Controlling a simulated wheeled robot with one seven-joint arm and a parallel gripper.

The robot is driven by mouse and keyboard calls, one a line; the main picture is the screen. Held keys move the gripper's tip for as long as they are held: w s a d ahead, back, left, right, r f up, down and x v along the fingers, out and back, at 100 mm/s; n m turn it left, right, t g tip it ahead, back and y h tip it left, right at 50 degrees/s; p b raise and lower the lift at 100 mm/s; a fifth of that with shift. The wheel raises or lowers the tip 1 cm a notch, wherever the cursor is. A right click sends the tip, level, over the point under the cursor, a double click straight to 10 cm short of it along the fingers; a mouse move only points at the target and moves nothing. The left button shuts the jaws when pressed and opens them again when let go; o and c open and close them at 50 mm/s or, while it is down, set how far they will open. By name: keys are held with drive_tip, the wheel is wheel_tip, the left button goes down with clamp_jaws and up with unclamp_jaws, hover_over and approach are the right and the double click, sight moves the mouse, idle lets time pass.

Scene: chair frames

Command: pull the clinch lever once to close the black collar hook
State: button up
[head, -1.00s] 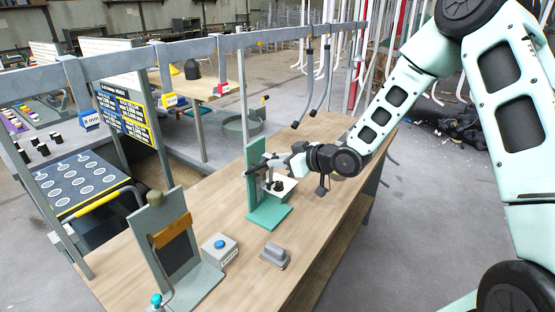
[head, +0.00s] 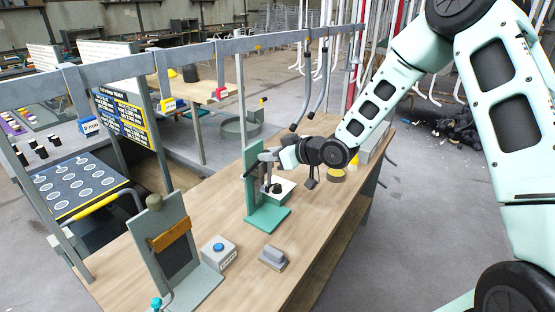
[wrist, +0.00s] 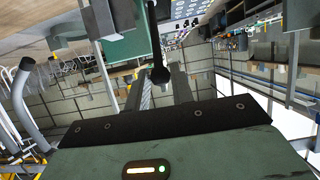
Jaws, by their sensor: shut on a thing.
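A green clinching stand (head: 252,182) stands upright on the wooden bench, with a green base plate. My gripper (head: 270,157) is at the upper part of this stand, reaching in from the right. In the wrist view a dark rod with a black ball knob (wrist: 158,74), which looks like the clinch lever, runs down between my fingers (wrist: 159,88). My gripper is shut on the lever. A small black part (head: 274,188) sits on the stand below my gripper; I cannot tell whether it is the collar hook or whether it is closed.
A grey box with a blue button (head: 219,250) and a small grey block (head: 272,257) are on the bench (head: 300,235) in front of the stand. A grey panel stand (head: 170,250) is at the left. Curved grey hooks hang from the rail (head: 200,48) above.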

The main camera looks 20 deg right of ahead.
drive_tip(key=shift+w+a+r, duration=0.15)
drive_tip(key=shift+w+r, duration=0.15)
drive_tip(key=shift+r, duration=0.1)
drive_tip(key=shift+w+a+r+p, duration=0.4)
drive_tip(key=shift+w+a+r, duration=0.4)
drive_tip(key=shift+w, duration=0.2)
drive_tip(key=o, duration=0.9)
drive_tip(key=shift+d, duration=0.1)
drive_tip(key=shift+f, duration=0.1)
drive_tip(key=shift+s, duration=0.1)
drive_tip(key=shift+s+d, duration=0.25)
drive_tip(key=b+v, duration=0.3)
drive_tip(key=v, duration=1.3)
drive_tip(key=shift+s+d+r, duration=0.15)
drive_tip(key=shift+s+r, duration=0.05)
drive_tip(key=shift+s, duration=0.05)
